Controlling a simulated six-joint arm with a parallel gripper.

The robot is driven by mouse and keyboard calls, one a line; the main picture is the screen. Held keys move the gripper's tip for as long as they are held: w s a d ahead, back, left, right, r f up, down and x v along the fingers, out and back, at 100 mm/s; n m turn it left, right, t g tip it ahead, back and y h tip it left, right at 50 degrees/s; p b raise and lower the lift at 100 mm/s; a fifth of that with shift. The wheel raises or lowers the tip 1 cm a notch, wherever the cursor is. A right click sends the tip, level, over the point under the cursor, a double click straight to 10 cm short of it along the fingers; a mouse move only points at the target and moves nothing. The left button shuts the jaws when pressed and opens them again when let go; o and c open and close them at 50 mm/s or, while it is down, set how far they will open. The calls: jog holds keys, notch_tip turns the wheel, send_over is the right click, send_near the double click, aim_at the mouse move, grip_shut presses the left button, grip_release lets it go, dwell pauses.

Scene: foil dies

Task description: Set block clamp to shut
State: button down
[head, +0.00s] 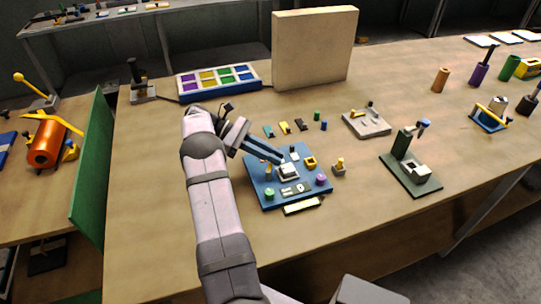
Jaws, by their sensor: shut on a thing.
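A blue baseplate (255,192) lies on the bench in the middle of the view, with several small parts on it. A pale silver block (289,172) sits near its middle; I take this to be part of the block clamp. My gripper (281,161) reaches down from the upper left, its blue fingers shut at this block. The fingers cover what they grip, and I cannot tell whether the clamp is open or shut. Yellow parts (310,161) stand right of the fingers, and green (269,194) and purple (321,180) knobs sit along the front.
A green press-like fixture (411,172) and a grey plate (367,124) are further right. A beige panel (313,48) stands behind. Bare bench lies front right.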

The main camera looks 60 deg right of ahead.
jog(key=shift+s, duration=0.1)
dwell(0.5)
jog(key=c, duration=1.7)
grip_release()
jog(key=shift+c, duration=0.2)
jog(key=shift+r, duration=0.15)
notch_tip(320, 180, up, 10)
jog(key=shift+f, duration=0.1)
